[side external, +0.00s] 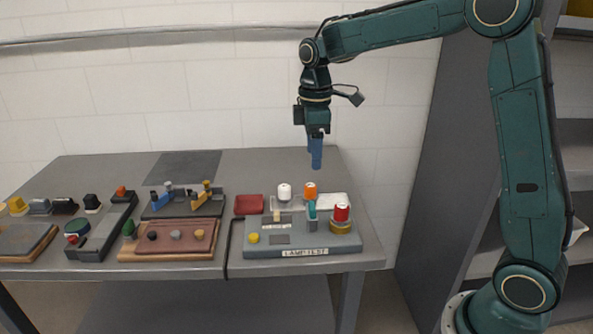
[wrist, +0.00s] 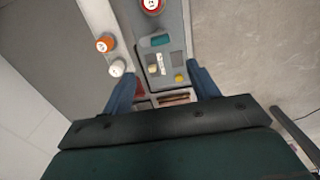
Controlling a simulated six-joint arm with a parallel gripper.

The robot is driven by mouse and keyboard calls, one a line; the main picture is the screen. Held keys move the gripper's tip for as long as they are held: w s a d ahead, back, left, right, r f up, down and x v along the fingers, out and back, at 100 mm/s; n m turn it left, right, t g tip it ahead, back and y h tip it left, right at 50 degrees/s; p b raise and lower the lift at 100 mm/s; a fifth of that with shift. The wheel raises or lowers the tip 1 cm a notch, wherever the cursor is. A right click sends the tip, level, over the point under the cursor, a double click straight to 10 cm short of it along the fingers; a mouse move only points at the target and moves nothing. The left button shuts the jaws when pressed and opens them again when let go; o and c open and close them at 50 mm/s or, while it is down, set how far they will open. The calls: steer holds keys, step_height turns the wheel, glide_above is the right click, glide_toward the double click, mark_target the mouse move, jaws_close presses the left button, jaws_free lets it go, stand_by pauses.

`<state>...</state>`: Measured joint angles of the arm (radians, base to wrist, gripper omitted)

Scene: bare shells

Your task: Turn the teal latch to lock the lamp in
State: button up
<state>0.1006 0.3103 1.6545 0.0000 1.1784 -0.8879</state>
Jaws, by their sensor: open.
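The teal latch (side external: 311,211) is on the grey lamp test box (side external: 290,252), just left of the red lamp (side external: 341,212), which stands in a brass-coloured socket (side external: 341,227). In the wrist view the latch (wrist: 160,41) shows as a short teal bar, apart from the red lamp (wrist: 151,5) at the top edge. I cannot tell whether the latch engages the lamp. My gripper (side external: 316,163), with blue fingers, is raised above and behind the box, pointing down. Its fingers are spread and empty in the wrist view (wrist: 162,92); it touches nothing.
An orange lamp (side external: 310,190) and a white lamp (side external: 284,191) stand behind the latch. A yellow button (side external: 254,238) and a cream switch (side external: 276,215) are on the box. A red block (side external: 249,204) lies left of it. Other fixtures fill the table's left side.

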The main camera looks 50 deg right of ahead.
mark_target(312, 205)
steer(key=shift+f, duration=0.15)
step_height(312, 205, down, 14)
steer(key=shift+r, duration=0.25)
stand_by(0.5)
steer(key=c, duration=1)
